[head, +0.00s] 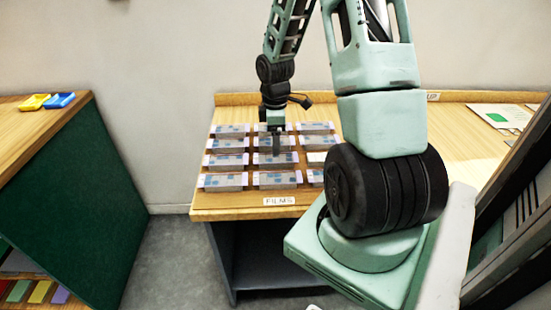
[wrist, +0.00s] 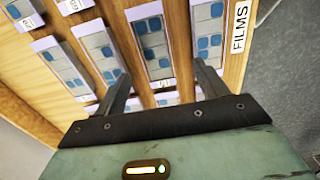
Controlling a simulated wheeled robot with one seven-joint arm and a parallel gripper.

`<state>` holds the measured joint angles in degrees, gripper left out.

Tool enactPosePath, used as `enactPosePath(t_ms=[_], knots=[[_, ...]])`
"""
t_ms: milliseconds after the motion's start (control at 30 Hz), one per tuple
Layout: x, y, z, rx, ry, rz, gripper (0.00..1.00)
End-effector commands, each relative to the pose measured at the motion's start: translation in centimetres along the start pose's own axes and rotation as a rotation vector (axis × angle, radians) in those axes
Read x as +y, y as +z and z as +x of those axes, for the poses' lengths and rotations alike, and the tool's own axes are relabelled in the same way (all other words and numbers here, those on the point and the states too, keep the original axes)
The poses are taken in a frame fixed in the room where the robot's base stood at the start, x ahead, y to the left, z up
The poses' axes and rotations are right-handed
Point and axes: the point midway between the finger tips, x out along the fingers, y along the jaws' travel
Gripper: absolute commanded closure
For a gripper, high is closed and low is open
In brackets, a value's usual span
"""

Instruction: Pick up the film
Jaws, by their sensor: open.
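Several films, flat boxes with grey and blue patches on top, lie in rows on the wooden table in the head view; one is the front middle film (head: 277,180). My gripper (head: 276,143) points down over the middle column and hides part of the films there. In the wrist view my gripper (wrist: 163,82) is open, its two fingers apart. A film (wrist: 152,40) shows between and beyond the fingers, and another film (wrist: 97,50) lies to its left, near the left finger. I cannot tell whether either finger touches a film. The gap holds nothing that I can see gripped.
A white "FILMS" label (head: 279,201) sits on the table's front edge. The wooden table (head: 455,140) is bare to the right, with a card with a green patch (head: 497,117) at its far right. A separate green-sided shelf (head: 85,165) stands left, with yellow and blue trays on top.

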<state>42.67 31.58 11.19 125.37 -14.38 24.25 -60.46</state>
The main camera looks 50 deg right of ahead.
Motion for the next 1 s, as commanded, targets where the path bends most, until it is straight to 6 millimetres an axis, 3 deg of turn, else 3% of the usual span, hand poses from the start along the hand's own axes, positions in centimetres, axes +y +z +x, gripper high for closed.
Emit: enactPosePath(t_ms=[167,500,800,1000], knots=[[0.1,0.0,1.0,0.000,-0.001,-0.001,0.27],[0.7,0.2,5.3,0.000,-0.002,-0.001,0.27],[0.8,0.2,5.8,0.001,0.000,0.000,0.27],[0.7,0.2,5.8,0.001,0.000,0.000,0.75]])
